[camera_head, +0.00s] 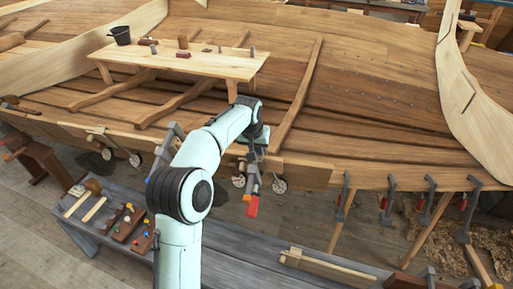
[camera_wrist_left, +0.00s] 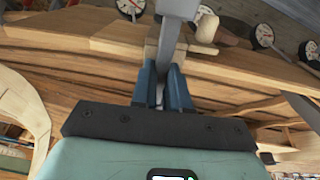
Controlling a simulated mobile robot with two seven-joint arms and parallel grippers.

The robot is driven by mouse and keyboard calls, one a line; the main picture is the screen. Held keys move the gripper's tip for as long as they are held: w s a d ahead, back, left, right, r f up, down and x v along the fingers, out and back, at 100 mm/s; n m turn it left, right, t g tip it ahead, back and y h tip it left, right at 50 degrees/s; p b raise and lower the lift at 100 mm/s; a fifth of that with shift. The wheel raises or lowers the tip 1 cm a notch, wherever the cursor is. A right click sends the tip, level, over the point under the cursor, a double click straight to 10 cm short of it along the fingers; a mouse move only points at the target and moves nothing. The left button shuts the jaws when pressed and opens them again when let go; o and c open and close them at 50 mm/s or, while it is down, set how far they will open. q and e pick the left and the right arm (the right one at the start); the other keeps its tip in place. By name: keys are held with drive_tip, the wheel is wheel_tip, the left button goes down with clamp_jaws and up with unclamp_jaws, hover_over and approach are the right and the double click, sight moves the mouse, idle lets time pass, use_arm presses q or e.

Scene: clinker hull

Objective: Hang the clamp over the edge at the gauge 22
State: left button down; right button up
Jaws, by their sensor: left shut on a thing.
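My left gripper (camera_head: 258,158) is shut on a grey clamp with a red handle (camera_head: 252,204). The clamp hangs in front of the hull's plank edge (camera_head: 310,172), between two round dial gauges (camera_head: 238,181) and (camera_head: 279,185). In the left wrist view the blue fingers (camera_wrist_left: 163,88) grip the clamp's grey bar (camera_wrist_left: 170,38), with pale dials beyond, one of them a gauge (camera_wrist_left: 263,36). The gauge numbers are too small to read. I cannot tell whether the clamp touches the edge. My right gripper is not in view.
Several clamps (camera_head: 387,197) hang on the edge to the right. More gauges (camera_head: 135,159) sit along the edge to the left. A grey bench (camera_head: 90,225) holding tools lies in front.

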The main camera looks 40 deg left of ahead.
use_arm(q)
drive_tip(key=shift+s+d, duration=0.1)
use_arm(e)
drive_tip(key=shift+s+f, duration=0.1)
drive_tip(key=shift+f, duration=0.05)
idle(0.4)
use_arm(q)
drive_tip(key=c, duration=1.1)
unclamp_jaws()
drive_tip(key=shift+o, duration=0.2)
drive_tip(key=shift+s+f, duration=0.1)
drive_tip(key=p+v, duration=0.1)
drive_tip(key=v, duration=1.2)
drive_tip(key=shift+r, duration=0.3)
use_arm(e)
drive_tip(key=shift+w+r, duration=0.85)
use_arm(q)
drive_tip(key=shift+s, duration=0.1)
